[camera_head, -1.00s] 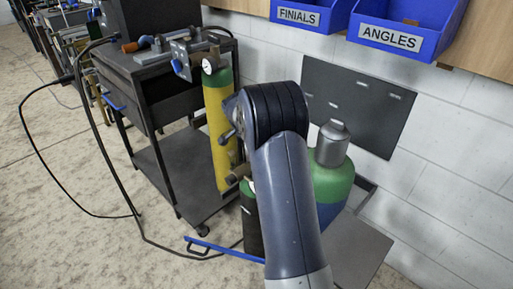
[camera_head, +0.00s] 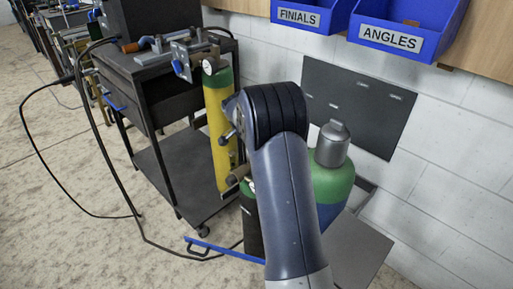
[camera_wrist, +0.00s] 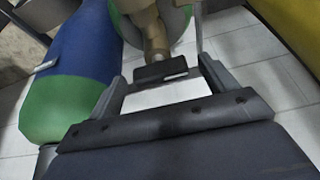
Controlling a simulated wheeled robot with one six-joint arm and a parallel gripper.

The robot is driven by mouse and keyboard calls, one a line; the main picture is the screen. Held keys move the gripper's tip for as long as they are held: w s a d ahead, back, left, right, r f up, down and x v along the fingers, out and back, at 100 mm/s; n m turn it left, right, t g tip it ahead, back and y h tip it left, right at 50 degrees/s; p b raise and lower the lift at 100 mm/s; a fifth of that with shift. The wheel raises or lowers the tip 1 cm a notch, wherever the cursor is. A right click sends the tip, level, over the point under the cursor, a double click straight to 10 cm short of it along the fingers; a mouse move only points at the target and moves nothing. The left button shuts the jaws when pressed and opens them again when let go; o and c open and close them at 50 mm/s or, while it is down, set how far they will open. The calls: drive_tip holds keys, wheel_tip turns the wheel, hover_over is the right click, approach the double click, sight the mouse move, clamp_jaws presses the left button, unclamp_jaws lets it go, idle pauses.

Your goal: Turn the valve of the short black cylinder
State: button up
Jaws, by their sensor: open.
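The short black cylinder (camera_head: 251,228) with a green top stands behind my arm in the head view, partly hidden by it. Its brass valve (camera_head: 238,176) shows just left of my arm. In the wrist view, a brass valve stem (camera_wrist: 155,38) with a dark handle (camera_wrist: 160,73) lies just ahead of my gripper (camera_wrist: 163,76). My gripper is open, with one finger on each side of the handle. I cannot tell whether either finger touches it.
A yellow cylinder (camera_head: 219,140) with a green top stands behind, beside a black cart (camera_head: 165,100). A larger blue and green cylinder (camera_head: 334,185) stands right of my arm. A blue-handled bar (camera_head: 215,248) lies low in front. Blue bins (camera_head: 400,35) hang on the wall.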

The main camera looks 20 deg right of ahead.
drive_tip(key=p+v, duration=0.2)
drive_tip(key=v, duration=0.8)
drive_tip(key=shift+a+r, duration=0.15)
drive_tip(key=shift+r, duration=0.15)
drive_tip(key=b+x, duration=0.2)
drive_tip(key=x, duration=0.8)
drive_tip(key=shift+d+f, duration=0.2)
drive_tip(key=shift+f, duration=0.15)
